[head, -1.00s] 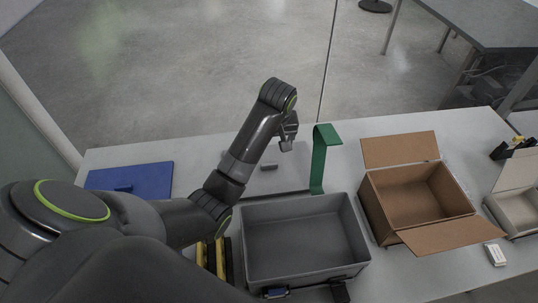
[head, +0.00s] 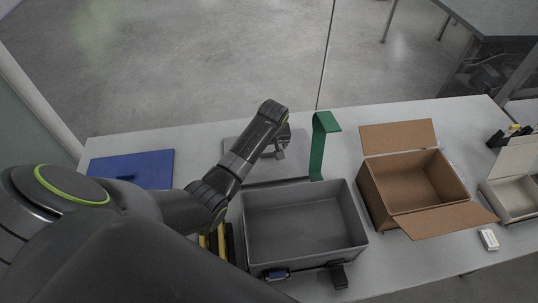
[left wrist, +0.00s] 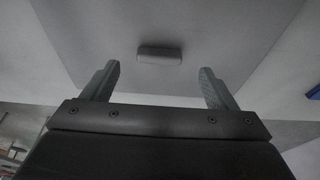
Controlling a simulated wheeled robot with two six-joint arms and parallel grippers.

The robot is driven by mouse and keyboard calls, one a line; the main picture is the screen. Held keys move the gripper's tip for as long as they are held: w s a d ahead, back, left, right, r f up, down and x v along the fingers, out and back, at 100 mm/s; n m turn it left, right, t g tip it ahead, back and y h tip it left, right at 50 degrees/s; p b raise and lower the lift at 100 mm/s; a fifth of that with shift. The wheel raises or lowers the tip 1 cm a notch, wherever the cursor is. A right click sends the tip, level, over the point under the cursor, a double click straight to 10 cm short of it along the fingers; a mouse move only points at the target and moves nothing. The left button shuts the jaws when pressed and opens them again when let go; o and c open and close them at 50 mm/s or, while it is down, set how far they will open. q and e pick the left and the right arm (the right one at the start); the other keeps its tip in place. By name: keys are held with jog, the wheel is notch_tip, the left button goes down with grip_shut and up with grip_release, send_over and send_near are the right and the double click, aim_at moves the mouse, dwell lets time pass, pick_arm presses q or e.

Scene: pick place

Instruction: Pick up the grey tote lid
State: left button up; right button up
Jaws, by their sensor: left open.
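The grey tote lid (head: 296,168) lies flat on the table behind the grey tote (head: 305,225). My left gripper (head: 280,152) is over the lid, partly covering it, and its handle is hard to make out in the head view. In the left wrist view, the lid (left wrist: 215,30) fills the middle, with its small raised grey handle (left wrist: 160,54). My left gripper (left wrist: 158,70) is open and empty there, and the handle appears between and just beyond its two fingertips. My right gripper is not in view.
A green bent stand (head: 319,145) rises close to the lid's right side. A blue lid (head: 132,168) lies at the left. An open cardboard box (head: 412,185) stands at the right, with a pale bin (head: 515,190) beyond. Yellow-and-black items sit left of the tote.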

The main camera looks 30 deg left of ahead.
aim_at(269, 151)
pick_arm(q)
jog(key=shift+x, duration=2.25)
jog(key=shift+c, duration=0.3)
jog(key=c, duration=1)
jog(key=shift+c, duration=0.6)
jog(key=shift+w+r, duration=0.1)
jog(key=shift+r, duration=0.05)
